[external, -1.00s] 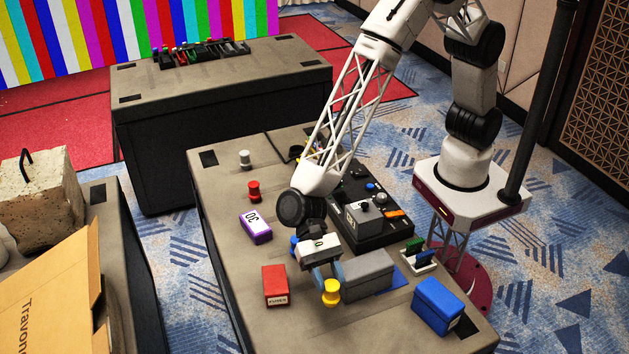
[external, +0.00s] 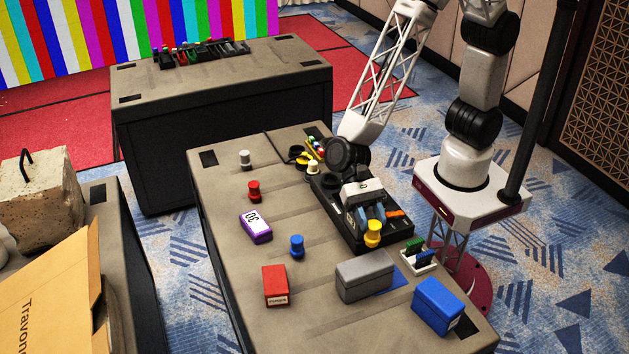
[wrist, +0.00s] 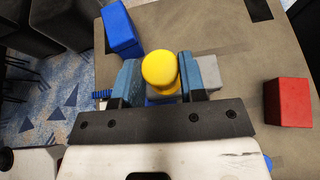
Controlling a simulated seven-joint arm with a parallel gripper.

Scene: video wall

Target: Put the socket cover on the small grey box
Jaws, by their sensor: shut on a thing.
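My gripper (external: 370,215) is shut on a yellow round-topped knob piece (external: 373,233), which may be the socket cover. In the external view it appears in front of the black control panel (external: 342,208); its height is unclear. In the wrist view the yellow piece (wrist: 160,68) sits between my two blue-grey fingers. A plain grey box (external: 365,276) stands on the table below and in front of the gripper; part of it shows behind the fingers in the wrist view (wrist: 209,70). A smaller grey box on the panel, seen earlier, is hidden behind my gripper.
A blue box (external: 437,304), a red box (external: 275,286) and a purple-and-white box (external: 256,228) stand on the table. A white holder (external: 418,260) is right of the panel.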

